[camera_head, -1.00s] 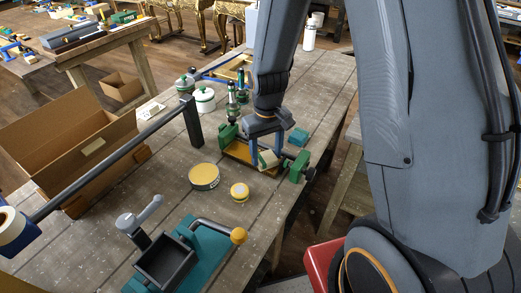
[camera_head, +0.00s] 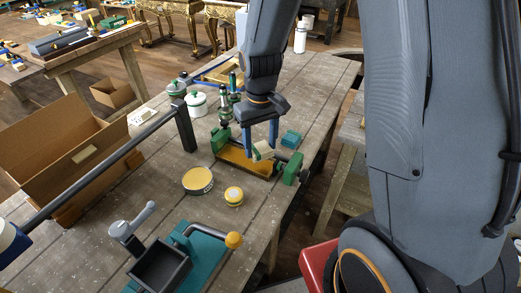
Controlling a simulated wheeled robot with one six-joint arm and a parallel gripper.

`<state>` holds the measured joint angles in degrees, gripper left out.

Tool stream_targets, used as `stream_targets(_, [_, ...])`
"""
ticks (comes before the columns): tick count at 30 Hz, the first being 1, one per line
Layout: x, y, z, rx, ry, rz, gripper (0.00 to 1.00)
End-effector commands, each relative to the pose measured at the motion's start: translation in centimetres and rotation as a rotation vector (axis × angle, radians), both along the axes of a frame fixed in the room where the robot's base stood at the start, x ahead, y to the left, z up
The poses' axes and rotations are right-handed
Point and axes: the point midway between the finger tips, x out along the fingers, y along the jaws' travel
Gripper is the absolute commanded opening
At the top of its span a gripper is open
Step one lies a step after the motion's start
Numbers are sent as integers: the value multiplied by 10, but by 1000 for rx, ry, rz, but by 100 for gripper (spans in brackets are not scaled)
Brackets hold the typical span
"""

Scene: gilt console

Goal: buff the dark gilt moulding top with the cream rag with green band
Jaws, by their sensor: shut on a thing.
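The dark gilt moulding (camera_head: 243,164) lies lengthwise between two green clamp jaws (camera_head: 222,139) on the workbench, its front face showing ochre. My gripper (camera_head: 262,148) points down over it, with its blue fingers shut on the cream rag (camera_head: 263,151), a small pale folded pad. The rag is over the moulding's right half, near its back edge in the picture. I cannot tell whether it touches the top or hangs just above it. The rag's green band is too small to make out. The fingers hide part of the moulding's back.
A teal block (camera_head: 291,139) and green-topped bottles (camera_head: 225,104) stand behind. A dark rail (camera_head: 110,166) and an open carton (camera_head: 60,150) are at left.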

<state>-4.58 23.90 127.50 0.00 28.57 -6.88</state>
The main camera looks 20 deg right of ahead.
Motion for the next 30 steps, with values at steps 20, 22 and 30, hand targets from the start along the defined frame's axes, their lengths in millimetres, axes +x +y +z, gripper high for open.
stream_targets(20, [0,0,19,0,-2,0,28])
stream_targets(22, [0,0,25,0,-2,0,28])
stream_targets(30, [0,0,37,0,0,0,28])
